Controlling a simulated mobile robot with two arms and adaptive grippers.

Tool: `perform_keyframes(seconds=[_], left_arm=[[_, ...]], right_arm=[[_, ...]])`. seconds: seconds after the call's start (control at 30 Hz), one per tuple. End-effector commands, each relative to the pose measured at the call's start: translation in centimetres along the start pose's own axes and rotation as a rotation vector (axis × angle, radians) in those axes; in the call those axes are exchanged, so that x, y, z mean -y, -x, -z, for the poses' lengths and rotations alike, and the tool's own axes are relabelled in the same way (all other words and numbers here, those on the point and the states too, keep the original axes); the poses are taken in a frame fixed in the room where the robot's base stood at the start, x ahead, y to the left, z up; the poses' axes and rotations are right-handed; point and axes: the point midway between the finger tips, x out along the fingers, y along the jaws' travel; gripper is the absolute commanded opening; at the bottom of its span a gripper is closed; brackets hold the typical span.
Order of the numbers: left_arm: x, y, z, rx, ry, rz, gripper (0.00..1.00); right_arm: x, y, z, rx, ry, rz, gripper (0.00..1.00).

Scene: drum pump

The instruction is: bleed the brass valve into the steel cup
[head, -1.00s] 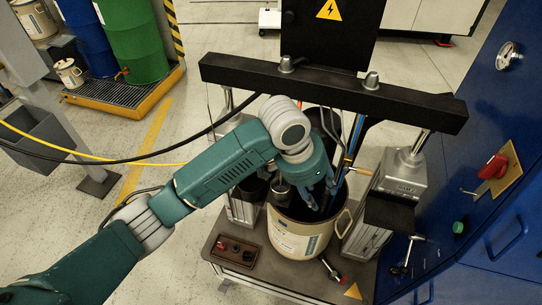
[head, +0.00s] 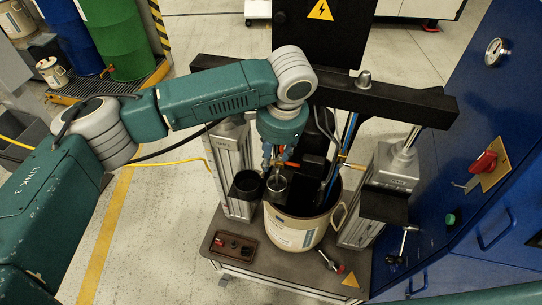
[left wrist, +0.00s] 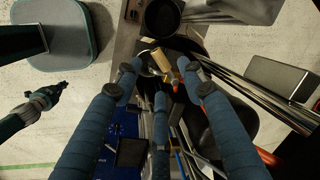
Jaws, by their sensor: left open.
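My left gripper (head: 279,163) points down over the near rim of the pail. It is open, and its spread fingers (left wrist: 160,90) show in the left wrist view with nothing clearly held between them. A small round metal vessel (head: 278,184), apparently the steel cup, is just below the fingers. A brass-coloured fitting (head: 354,166), possibly the valve, sticks out right of the hoses. A tan or brass piece (left wrist: 161,60) shows beyond the fingertips in the left wrist view. A teal arm end (left wrist: 45,100), apparently my right gripper, is far off at left there; its fingers are unclear.
The cream pail (head: 296,237) stands on the pump base between two grey posts. A black cup-like holder (head: 247,185) is left of it. A black crossbar (head: 405,98) spans above. A blue cabinet (head: 450,150) with a red switch bounds the right.

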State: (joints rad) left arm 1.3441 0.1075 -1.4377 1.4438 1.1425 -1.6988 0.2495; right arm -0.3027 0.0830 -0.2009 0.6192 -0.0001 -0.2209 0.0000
Motion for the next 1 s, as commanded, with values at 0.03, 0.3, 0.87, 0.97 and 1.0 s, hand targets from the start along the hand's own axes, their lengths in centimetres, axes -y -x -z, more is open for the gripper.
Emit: perform_keyframes(seconds=[0.03,0.3,0.87,0.97,1.0], left_arm=[[0.0,-0.7,-0.1,0.002,0.000,-0.001,0.40],[0.0,-3.6,0.0,0.000,0.000,0.001,0.40],[0.0,-3.9,0.0,-0.002,-0.001,0.001,0.00],[0.0,-3.8,0.0,-0.002,-0.002,0.000,0.00],[0.0,-3.8,0.0,-0.003,-0.004,0.000,0.00]], right_arm=[[0.0,0.5,0.0,0.000,0.000,0.000,0.00],[0.0,1.1,0.1,-0.001,0.000,0.000,0.00],[0.3,1.0,0.5,-0.005,-0.003,0.003,0.00],[0.4,1.1,0.5,-0.006,-0.004,0.005,0.00],[0.4,1.1,0.5,-0.006,-0.004,0.005,0.00]])
